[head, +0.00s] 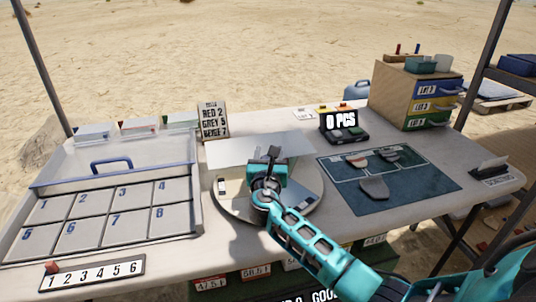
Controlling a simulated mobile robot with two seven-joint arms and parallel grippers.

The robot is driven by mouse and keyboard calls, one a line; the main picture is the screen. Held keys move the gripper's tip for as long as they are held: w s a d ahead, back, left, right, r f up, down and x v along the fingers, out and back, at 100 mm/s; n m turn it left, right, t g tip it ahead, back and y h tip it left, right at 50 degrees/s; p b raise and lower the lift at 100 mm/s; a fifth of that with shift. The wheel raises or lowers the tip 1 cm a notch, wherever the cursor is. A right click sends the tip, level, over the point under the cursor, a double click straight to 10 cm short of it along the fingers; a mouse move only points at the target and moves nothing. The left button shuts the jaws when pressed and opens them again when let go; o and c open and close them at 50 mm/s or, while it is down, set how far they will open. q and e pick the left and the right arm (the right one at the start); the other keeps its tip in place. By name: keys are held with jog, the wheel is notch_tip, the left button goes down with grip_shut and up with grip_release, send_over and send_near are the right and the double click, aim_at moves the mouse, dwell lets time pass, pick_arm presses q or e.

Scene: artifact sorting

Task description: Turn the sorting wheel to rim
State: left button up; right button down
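The sorting wheel (229,211) is a round, pale turntable in the middle of the table. A white panel (230,152) stands at its back, and small pale and dark pieces show near its edge. My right arm comes in from the lower right and covers much of the wheel. My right gripper (272,156) is over the wheel, in front of the white panel. I cannot tell whether its dark fingers are open or shut, or whether they touch anything. A word "rim" is not readable on the wheel. My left gripper is out of view.
A numbered tray (120,242) fills the left side. A sign (212,121) reading red 2, grey 5 stands behind the wheel. A "0 PCS" display (342,121), a dark mat (425,183) with several sherds and a drawer box (392,96) are on the right.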

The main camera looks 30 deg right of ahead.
jog(key=shift+s+d+f+m+g+h, duration=0.1)
jog(key=shift+m+g+h, duration=1.1)
jog(key=shift+h, duration=0.3)
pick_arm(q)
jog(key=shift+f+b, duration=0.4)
pick_arm(e)
jog(key=shift+s+d+m+g+h, duration=0.15)
jog(key=shift+m+g+h, duration=0.85)
jog(key=shift+m+g, duration=0.3)
jog(key=shift+s+g+h, duration=0.1)
jog(key=shift+g+h, duration=0.3)
jog(key=shift+g, duration=0.2)
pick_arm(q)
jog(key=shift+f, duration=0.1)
pick_arm(e)
jog(key=c, duration=0.6)
grip_release()
jog(key=p, duration=0.2)
send_over(246, 205)
jog(key=shift+d, duration=0.3)
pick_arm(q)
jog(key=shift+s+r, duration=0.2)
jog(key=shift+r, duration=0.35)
pick_arm(e)
jog(key=shift+s+a, duration=0.1)
jog(key=shift+a, duration=0.25)
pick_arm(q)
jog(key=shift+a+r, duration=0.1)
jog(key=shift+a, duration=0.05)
